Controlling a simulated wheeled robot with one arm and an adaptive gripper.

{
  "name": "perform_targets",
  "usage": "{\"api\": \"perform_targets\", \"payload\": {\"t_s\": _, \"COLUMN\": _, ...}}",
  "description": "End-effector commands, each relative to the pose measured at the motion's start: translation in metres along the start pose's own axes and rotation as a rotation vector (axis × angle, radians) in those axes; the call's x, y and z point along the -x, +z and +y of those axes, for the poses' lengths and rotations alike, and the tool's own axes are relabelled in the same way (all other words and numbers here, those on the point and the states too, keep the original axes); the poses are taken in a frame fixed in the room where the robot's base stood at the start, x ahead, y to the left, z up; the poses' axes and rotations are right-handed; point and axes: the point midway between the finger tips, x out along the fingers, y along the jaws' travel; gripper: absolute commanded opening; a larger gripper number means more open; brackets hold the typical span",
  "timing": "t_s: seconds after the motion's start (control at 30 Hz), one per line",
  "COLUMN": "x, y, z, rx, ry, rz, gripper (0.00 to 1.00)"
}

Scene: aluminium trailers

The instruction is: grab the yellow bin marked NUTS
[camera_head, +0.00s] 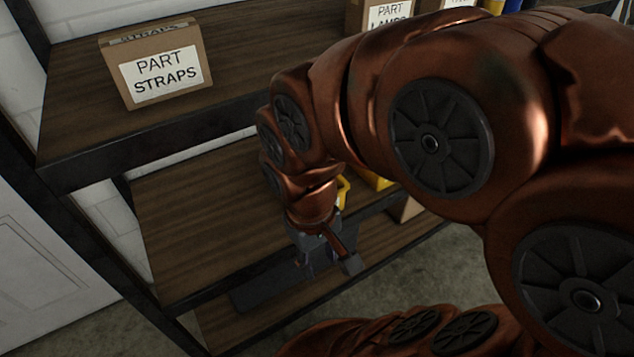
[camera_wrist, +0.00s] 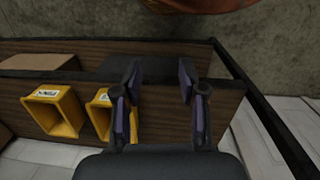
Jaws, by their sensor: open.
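Two yellow bins stand side by side on a wooden shelf, left of my gripper (camera_wrist: 158,82) in the wrist view. I cannot tell which is marked NUTS. In the head view, pieces of yellow (camera_head: 343,191) show behind my arm on the middle shelf. My gripper (camera_head: 328,262) is open and empty at that shelf's front edge, apart from both bins.
A PART STRAPS box (camera_head: 157,68) stands on the top shelf (camera_head: 75,110), with other boxes (camera_head: 388,14) behind my arm. The middle shelf (camera_head: 190,215) is bare at left. A dark flat object (camera_head: 268,288) lies lower down. A dark post (camera_wrist: 262,105) stands at right.

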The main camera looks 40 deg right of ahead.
Motion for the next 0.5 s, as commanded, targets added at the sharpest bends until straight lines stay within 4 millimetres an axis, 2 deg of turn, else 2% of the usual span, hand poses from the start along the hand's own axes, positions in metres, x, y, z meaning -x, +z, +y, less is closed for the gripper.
{"api": "perform_targets", "payload": {"t_s": 0.1, "x": -0.018, "y": -0.050, "z": 0.038, "rx": -0.042, "ry": 0.071, "rz": 0.091, "gripper": 0.41}}
{"api": "perform_targets", "payload": {"t_s": 0.3, "x": -0.039, "y": -0.146, "z": 0.116, "rx": -0.077, "ry": 0.186, "rz": 0.305, "gripper": 0.41}}
{"api": "perform_targets", "payload": {"t_s": 0.5, "x": -0.063, "y": -0.224, "z": 0.184, "rx": -0.065, "ry": 0.238, "rz": 0.506, "gripper": 0.41}}
